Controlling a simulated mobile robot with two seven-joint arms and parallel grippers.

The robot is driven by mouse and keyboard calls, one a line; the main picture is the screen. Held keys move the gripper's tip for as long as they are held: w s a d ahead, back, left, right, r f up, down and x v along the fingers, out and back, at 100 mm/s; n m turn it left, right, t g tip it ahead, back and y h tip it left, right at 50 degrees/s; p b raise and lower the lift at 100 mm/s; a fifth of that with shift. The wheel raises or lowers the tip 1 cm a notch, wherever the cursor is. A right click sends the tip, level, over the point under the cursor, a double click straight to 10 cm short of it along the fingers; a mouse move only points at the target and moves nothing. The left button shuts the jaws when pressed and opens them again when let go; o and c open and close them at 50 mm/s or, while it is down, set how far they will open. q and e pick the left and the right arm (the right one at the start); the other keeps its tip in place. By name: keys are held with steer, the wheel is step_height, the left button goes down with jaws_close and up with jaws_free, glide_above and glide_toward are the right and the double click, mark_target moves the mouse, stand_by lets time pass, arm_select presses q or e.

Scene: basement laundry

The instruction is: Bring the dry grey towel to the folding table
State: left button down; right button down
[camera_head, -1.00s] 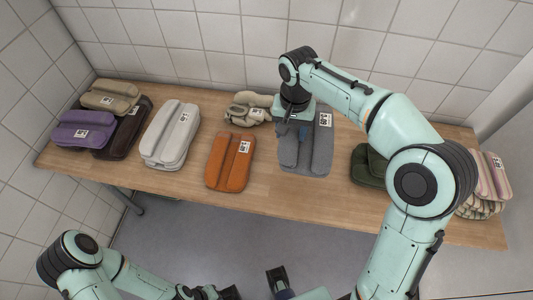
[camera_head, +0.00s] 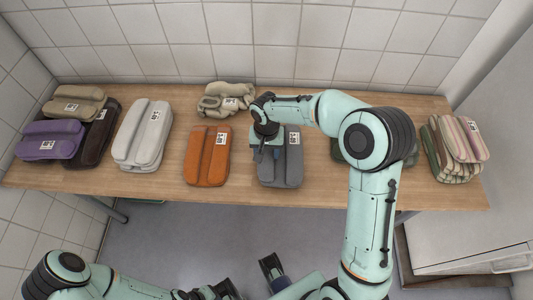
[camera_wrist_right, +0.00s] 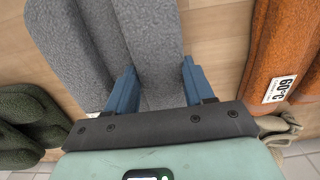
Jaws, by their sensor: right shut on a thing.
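The grey towel (camera_head: 290,172) lies folded on the wooden folding table (camera_head: 335,190), near its middle. In the right wrist view the grey towel (camera_wrist_right: 75,40) shows as long parallel folds. My right gripper (camera_head: 266,153) is over the towel from above, with its arm reaching in from the right. In the right wrist view its blue fingers (camera_wrist_right: 158,78) are on either side of one grey fold, shut on it. My left arm's gripper end (camera_head: 228,290) is low at the bottom edge, away from the table and partly cut off.
An orange towel (camera_head: 207,155) lies just left of the grey one, and a dark green towel (camera_head: 345,150) to its right, partly behind my arm. A crumpled beige cloth (camera_head: 225,98) lies behind. White (camera_head: 142,135), purple (camera_head: 50,140) and striped (camera_head: 460,140) towels stand farther out.

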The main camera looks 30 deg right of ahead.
steer(key=shift+f, duration=0.8)
steer(key=shift+f, duration=0.1)
steer(key=shift+c, duration=2.1)
jaws_free()
step_height(320, 180, up, 12)
steer(key=p, duration=0.1)
steer(key=shift+s, duration=0.1)
